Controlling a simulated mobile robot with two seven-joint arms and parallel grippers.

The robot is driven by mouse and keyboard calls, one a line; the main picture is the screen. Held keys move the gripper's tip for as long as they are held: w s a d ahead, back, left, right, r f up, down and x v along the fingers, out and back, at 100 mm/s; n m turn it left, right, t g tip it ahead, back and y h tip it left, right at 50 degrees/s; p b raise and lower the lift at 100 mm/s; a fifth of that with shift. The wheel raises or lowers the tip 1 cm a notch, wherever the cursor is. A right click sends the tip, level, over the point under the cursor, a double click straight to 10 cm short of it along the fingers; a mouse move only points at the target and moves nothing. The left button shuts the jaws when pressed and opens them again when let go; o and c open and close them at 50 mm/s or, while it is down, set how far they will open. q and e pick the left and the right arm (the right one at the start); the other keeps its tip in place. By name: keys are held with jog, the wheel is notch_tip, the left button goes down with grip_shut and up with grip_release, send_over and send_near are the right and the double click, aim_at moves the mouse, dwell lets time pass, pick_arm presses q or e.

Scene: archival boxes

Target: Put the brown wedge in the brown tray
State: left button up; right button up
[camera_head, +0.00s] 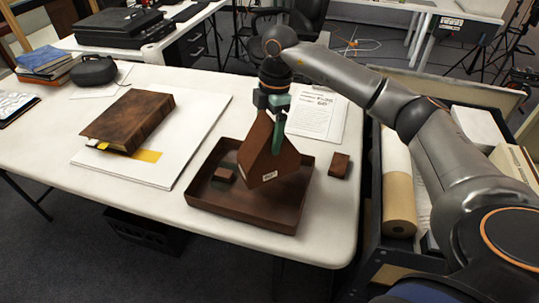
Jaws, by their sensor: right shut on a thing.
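The brown wedge (265,160), with a small white label near its lower edge, is held in my right gripper (272,112). The gripper points down and is shut on the wedge's top. The wedge hangs over the brown tray (245,213), a shallow open tray near the table's front right. I cannot tell whether the wedge's lower edge touches the tray floor. The wedge hides part of the tray's inside and back wall. A small brown block (223,175) lies in the tray's left part. My left gripper is not in view.
Another small brown block (339,165) lies on the table right of the tray. A printed sheet (312,115) lies behind. A large brown book (130,120) lies on a white board (190,140) to the left. A cart with paper rolls (400,205) stands at right.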

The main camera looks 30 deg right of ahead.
aim_at(270, 156)
jog(key=shift+s+a+f, duration=0.2)
jog(key=shift+s+f, duration=0.2)
jog(key=shift+f, duration=0.1)
jog(key=shift+s+a+f, duration=0.15)
jog(key=shift+s+f, duration=0.2)
jog(key=shift+f, duration=0.1)
jog(key=f, duration=0.3)
jog(key=shift+s, duration=0.2)
jog(key=shift+a+f, duration=0.1)
jog(key=shift+f, duration=0.2)
jog(key=shift+f, duration=0.15)
jog(key=o, duration=1.5)
jog(key=shift+o, duration=0.2)
